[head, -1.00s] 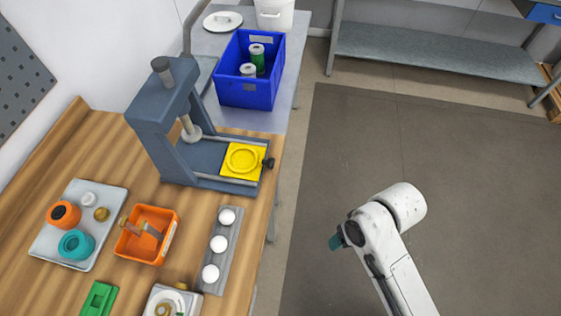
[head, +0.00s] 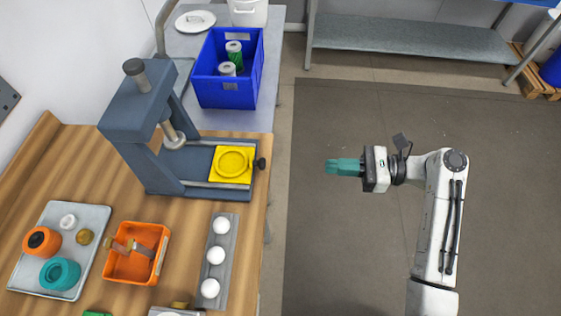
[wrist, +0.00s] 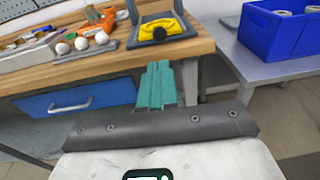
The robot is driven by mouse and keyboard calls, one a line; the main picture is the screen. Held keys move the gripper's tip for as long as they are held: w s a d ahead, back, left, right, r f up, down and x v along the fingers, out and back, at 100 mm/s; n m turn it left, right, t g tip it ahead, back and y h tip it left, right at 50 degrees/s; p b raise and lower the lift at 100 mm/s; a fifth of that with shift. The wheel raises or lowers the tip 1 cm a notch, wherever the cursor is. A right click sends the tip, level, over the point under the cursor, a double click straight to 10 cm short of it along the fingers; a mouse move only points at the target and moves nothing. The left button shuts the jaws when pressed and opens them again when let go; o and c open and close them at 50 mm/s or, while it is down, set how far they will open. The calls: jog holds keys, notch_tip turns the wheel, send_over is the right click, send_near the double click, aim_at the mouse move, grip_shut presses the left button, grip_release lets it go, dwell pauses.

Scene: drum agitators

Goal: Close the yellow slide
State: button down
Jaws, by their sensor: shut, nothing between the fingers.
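The yellow slide (head: 232,164) is a square plate with a round raised ring. It sits on the rails at the right, outer end of the blue-grey press (head: 143,122), out from under the plunger. A black knob (head: 260,164) is on its right edge, near the bench edge. The slide also shows in the wrist view (wrist: 160,26), with its knob (wrist: 159,34) facing the camera. My gripper (head: 330,167) has teal fingers, shut and empty. It is in free air to the right of the slide, apart from it, pointing left. Its fingers also show in the wrist view (wrist: 157,68).
A blue crate (head: 229,95) with green-labelled cans stands behind the press on a grey table. A holder with white balls (head: 229,277), an orange bin (head: 118,266) and a tray (head: 22,275) are on the wooden bench. The floor around my arm is clear.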

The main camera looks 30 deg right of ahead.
jog(key=p+x, duration=0.1)
jog(key=x, duration=1.2)
jog(key=shift+a+f+p, duration=0.15)
jog(key=shift+a+p, duration=0.1)
jog(key=shift+p, duration=0.15)
